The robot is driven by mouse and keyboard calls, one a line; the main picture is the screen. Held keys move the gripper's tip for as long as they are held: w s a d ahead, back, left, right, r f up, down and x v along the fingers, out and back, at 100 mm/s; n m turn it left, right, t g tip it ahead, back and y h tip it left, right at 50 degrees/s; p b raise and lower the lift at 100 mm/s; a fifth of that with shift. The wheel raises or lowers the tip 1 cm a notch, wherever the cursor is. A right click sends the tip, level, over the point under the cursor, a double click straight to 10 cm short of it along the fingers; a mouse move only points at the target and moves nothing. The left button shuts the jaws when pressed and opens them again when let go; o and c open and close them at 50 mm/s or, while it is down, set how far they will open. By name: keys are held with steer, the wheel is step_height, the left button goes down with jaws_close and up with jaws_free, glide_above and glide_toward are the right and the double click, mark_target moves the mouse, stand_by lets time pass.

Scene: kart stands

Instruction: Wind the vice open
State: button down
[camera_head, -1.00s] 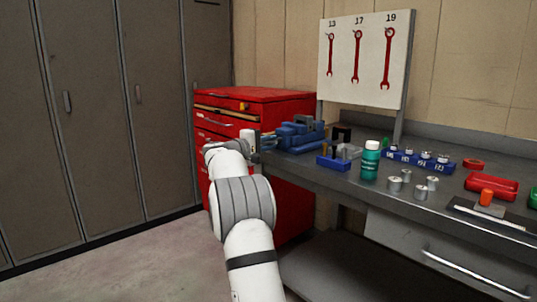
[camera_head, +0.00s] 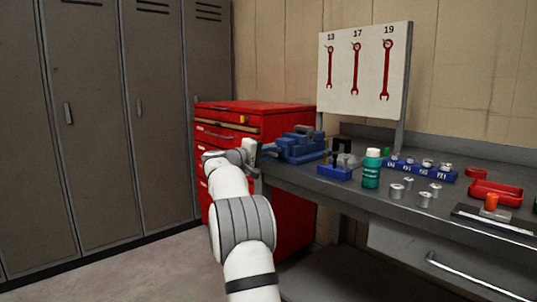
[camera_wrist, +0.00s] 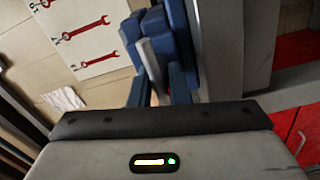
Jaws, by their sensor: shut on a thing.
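The blue vice (camera_head: 299,147) stands at the left end of the grey workbench, beside the red tool cabinet. It also shows in the wrist view (camera_wrist: 181,35), straight ahead of my gripper and reaching the top edge. My gripper (camera_head: 257,153) is at the vice's near left side, at the bench end. In the wrist view my gripper (camera_wrist: 157,88) has two dark fingers a small way apart, closed on the vice handle. Most of the handle is hidden by the fingers and gripper body. The gap between the vice jaws is too unclear to judge.
The red cabinet (camera_head: 268,115) stands close behind my wrist. A blue block (camera_head: 335,173), a green bottle (camera_head: 371,168) and several metal cylinders stand right of the vice on the workbench (camera_head: 335,196). Floor left of my arm is clear up to the lockers (camera_head: 85,130).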

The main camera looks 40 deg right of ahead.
steer(key=c, duration=1.4)
jaws_free()
steer(key=shift+o, duration=0.2)
steer(key=a+p, duration=0.1)
steer(key=a, duration=0.6)
steer(key=shift+s+a, duration=0.35)
steer(key=shift+a, duration=0.05)
steer(key=shift+p, duration=0.3)
